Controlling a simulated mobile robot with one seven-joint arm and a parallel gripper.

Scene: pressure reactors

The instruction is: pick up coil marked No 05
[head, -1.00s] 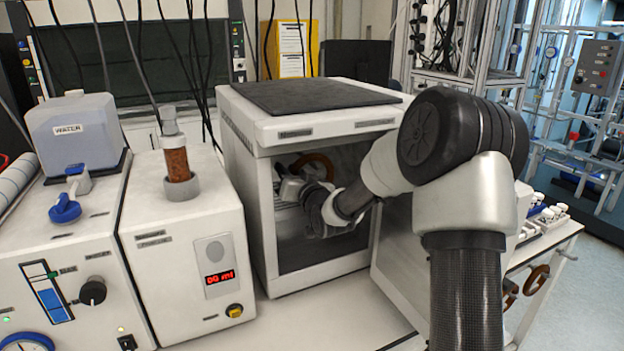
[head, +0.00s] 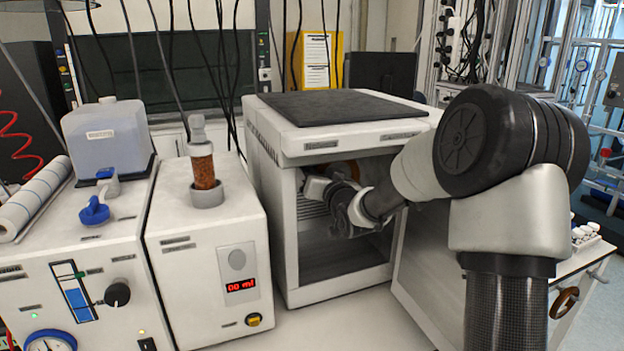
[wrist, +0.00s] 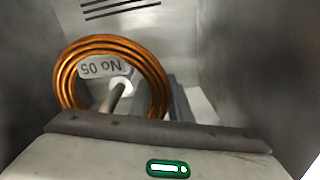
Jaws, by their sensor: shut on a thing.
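The coil (wrist: 64,82) is a copper-coloured ring of several turns with a pale label reading No 05, seen upside down in the wrist view. A grey rod with a pale round end shows inside the ring. In the head view only a bit of the coil (head: 346,168) shows behind my gripper, inside the open cabinet (head: 284,180). My gripper (head: 322,188) reaches into the chamber and is shut on the coil. The fingertips' contact is mostly hidden by the gripper body in the wrist view.
Metal chamber walls (wrist: 240,60) stand close around the gripper, with slots in one wall. The cabinet door (head: 430,270) stands open at the right, beside my arm. A white unit with a brown-filled column (head: 204,172) stands close on the left.

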